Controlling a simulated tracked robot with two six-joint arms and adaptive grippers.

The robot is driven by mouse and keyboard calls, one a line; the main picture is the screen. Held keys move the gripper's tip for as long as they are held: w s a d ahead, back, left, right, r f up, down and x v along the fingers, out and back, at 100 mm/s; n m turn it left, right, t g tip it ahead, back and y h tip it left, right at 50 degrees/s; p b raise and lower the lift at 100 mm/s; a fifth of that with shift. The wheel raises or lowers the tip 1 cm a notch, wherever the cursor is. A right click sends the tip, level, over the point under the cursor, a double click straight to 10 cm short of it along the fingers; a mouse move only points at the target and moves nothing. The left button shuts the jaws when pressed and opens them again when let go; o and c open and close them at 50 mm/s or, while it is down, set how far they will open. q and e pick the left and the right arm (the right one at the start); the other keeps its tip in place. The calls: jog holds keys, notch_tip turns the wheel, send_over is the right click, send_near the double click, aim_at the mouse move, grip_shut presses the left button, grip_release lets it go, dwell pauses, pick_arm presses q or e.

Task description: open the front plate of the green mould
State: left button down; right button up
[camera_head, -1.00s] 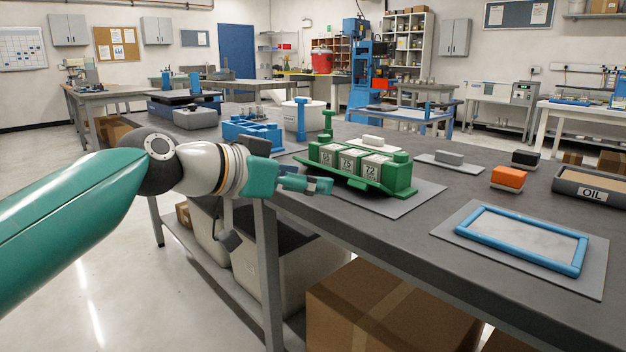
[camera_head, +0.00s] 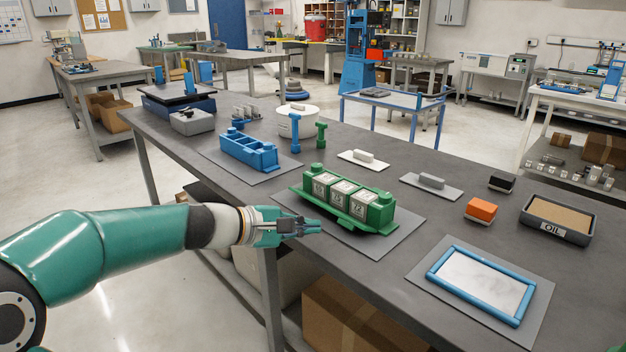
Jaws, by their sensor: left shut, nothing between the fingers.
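The green mould (camera_head: 379,216) stands on a grey mat (camera_head: 408,226) on the workbench and holds three pale cubes (camera_head: 343,196) with labelled faces. Its front plate (camera_head: 334,218) is folded down and outward along the front side, so the cube faces show. My left gripper (camera_head: 319,227) is shut and empty. It is in front of the mould, just below the left half of the plate in the picture; I cannot tell whether it touches. My right gripper is out of view.
A blue mould (camera_head: 248,151) sits behind left, with upright blue (camera_head: 295,133) and green (camera_head: 321,134) T-shaped pieces near it. A blue-framed tray (camera_head: 481,284), an orange block (camera_head: 481,210) and an oil tray (camera_head: 557,220) are to the right. Bare bench lies between.

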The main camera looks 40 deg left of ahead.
pick_arm(q)
jog(key=s+a+n+y+p, duration=0.1)
jog(key=a+n+p, duration=0.25)
jog(key=n, duration=0.35)
jog(key=a+n+y+p, duration=0.2)
jog(key=n+p, duration=0.2)
jog(key=n, duration=0.4)
jog(key=shift+t, duration=0.4)
jog(key=x, duration=0.9)
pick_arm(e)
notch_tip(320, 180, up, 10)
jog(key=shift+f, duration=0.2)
